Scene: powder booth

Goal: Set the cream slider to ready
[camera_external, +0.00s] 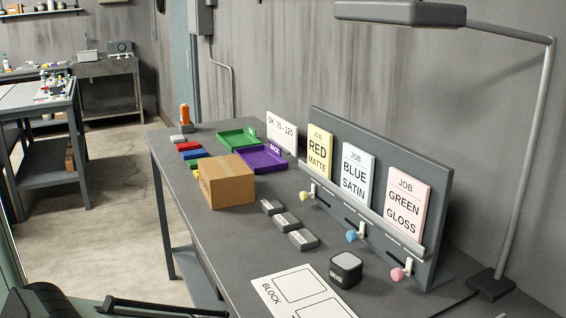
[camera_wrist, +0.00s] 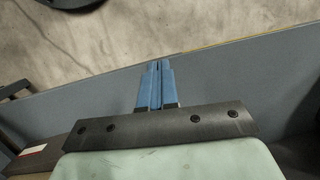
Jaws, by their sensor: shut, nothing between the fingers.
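The cream slider (camera_external: 305,196) has a round pale-yellow knob on the grey upright panel (camera_external: 444,205), under the yellow job card reading RED MATTE (camera_external: 319,149). It sits at the left end of the row of sliders; any position marks beside it are too small to read. My gripper (camera_wrist: 158,66) shows in the wrist view with its blue fingers together and empty, over the table edge and the concrete floor. In the external view only dark parts of my arm show at the bottom left. The cream slider is not in the wrist view.
A blue slider knob (camera_external: 351,236) and a pink slider knob (camera_external: 397,274) are farther right on the panel. A cardboard box (camera_external: 227,183), small grey blocks (camera_external: 287,221) and a dark cube (camera_external: 346,269) stand before it. A lamp (camera_external: 519,170) rises at right.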

